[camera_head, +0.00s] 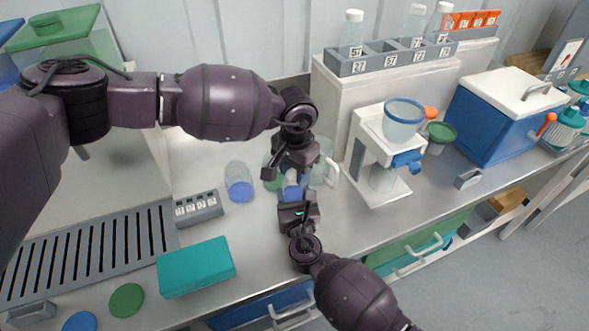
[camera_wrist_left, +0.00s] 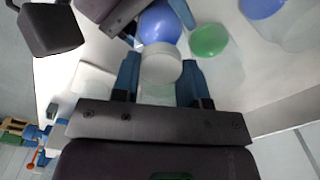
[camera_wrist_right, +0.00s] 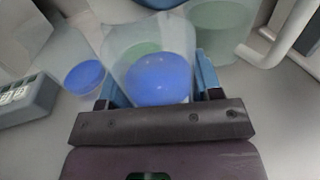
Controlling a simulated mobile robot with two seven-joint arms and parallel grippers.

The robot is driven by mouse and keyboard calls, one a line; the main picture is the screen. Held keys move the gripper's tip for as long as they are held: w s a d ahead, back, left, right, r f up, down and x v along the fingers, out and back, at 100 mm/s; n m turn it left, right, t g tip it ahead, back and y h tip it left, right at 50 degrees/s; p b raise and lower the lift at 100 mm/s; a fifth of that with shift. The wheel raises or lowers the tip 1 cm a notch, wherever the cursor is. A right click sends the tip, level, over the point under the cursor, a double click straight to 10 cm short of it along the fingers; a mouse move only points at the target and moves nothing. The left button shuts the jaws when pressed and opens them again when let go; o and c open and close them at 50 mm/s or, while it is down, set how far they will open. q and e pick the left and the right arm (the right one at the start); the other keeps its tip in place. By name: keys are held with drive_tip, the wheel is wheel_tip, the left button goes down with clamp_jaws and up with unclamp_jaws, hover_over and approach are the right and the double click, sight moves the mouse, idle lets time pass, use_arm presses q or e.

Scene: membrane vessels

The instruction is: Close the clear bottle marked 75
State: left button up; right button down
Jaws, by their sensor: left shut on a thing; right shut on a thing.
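My left gripper (camera_head: 293,173) reaches in from above and is shut on a white round cap (camera_wrist_left: 160,62). Something clear and greenish shows between its fingers; I cannot tell whether it belongs to a bottle. My right gripper (camera_head: 297,203) is just below and is shut on a clear vessel (camera_wrist_right: 150,35) with a blue round part (camera_wrist_right: 158,80). In the left wrist view the white cap overlaps the edge of this blue part; I cannot tell whether they touch. No mark 75 is readable; the grippers hide much of the held things.
A clear vessel with a blue bottom (camera_head: 238,185) stands to the left, a handled jug (camera_head: 328,168) close on the right. A small labelled block (camera_head: 198,208) and a teal box (camera_head: 196,266) lie at the left. A rack (camera_head: 390,58) with white-capped bottles stands behind, a white machine (camera_head: 375,150) at the right.

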use_arm(q)
drive_tip(key=shift+m, duration=1)
drive_tip(key=o, duration=1)
wheel_tip(320, 180, up, 12)
drive_tip(key=shift+r, duration=0.1)
use_arm(e)
drive_tip(key=shift+c, duration=1)
unclamp_jaws()
drive_tip(key=shift+s, duration=0.1)
drive_tip(key=s, duration=0.3)
drive_tip(key=s+d, duration=0.1)
drive_tip(key=s, duration=0.6)
drive_tip(key=shift+s+d, duration=0.25)
drive_tip(key=shift+d, duration=0.15)
